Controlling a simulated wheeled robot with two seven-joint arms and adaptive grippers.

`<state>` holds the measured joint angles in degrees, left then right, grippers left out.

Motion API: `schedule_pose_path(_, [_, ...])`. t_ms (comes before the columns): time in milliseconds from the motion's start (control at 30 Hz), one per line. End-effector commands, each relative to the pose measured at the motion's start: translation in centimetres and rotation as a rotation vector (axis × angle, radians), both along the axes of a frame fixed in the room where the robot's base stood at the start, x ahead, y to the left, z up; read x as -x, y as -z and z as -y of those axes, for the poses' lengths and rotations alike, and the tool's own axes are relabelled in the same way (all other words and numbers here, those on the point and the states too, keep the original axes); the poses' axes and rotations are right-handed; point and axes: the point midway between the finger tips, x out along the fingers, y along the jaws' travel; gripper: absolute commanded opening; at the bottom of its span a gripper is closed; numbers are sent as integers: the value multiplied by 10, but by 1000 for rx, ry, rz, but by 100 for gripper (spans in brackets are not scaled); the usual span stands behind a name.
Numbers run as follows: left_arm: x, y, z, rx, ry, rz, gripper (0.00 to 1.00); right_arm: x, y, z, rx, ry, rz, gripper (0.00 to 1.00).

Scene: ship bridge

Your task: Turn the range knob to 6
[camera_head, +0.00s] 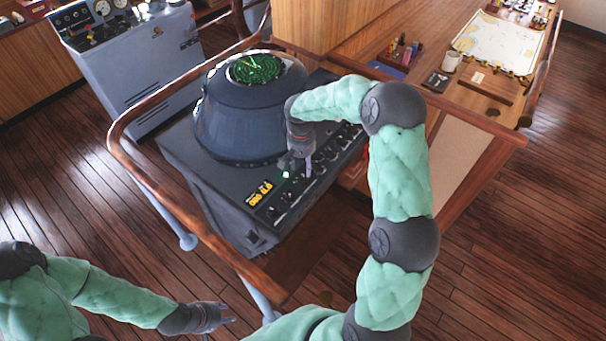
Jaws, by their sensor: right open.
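The radar console (215,180) carries a dark round housing with a green screen (254,68) on top. A row of small dark knobs (283,194) runs along its sloping right edge; their labels are too small to read, so I cannot tell which is the range knob.
A wooden handrail (185,225) curves around the console's left and near sides. A grey instrument cabinet (135,70) stands at the back left. A wooden chart table (440,90) with a chart (500,42) and a mug (451,62) is at the right.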

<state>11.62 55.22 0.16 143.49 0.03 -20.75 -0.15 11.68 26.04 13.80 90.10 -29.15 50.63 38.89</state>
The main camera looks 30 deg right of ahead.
Motion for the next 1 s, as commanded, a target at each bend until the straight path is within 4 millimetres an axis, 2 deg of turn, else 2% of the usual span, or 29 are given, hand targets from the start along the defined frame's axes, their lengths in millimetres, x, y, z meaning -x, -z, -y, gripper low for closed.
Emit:
schedule_pose_path(100, [-1, -1, 0, 0, -1, 2, 40, 1, 24, 0, -2, 0, -3, 52])
schedule_pose_path(333, [-1, -2, 0, 0, -1, 2, 40, 1, 56, 2, -1, -1, -1, 52])
schedule_pose_path(500, [-1, -3, 0, 0, -1, 2, 40, 2, 67, 2, -1, 1, 1, 52])
schedule_pose_path(800, [-1, -3, 0, 0, -1, 2, 40, 2, 69, 2, -1, 1, 1, 52])
schedule_pose_path(833, [-1, -3, 0, 0, -1, 2, 40, 2, 69, 2, -1, 1, 1, 49])
schedule_pose_path(867, [-1, -3, 0, 0, -1, 2, 40, 2, 69, 2, -1, 0, 1, 41])
schedule_pose_path(1000, [-1, -3, 0, 0, -1, 2, 40, 2, 69, 2, -1, 0, 1, 1])
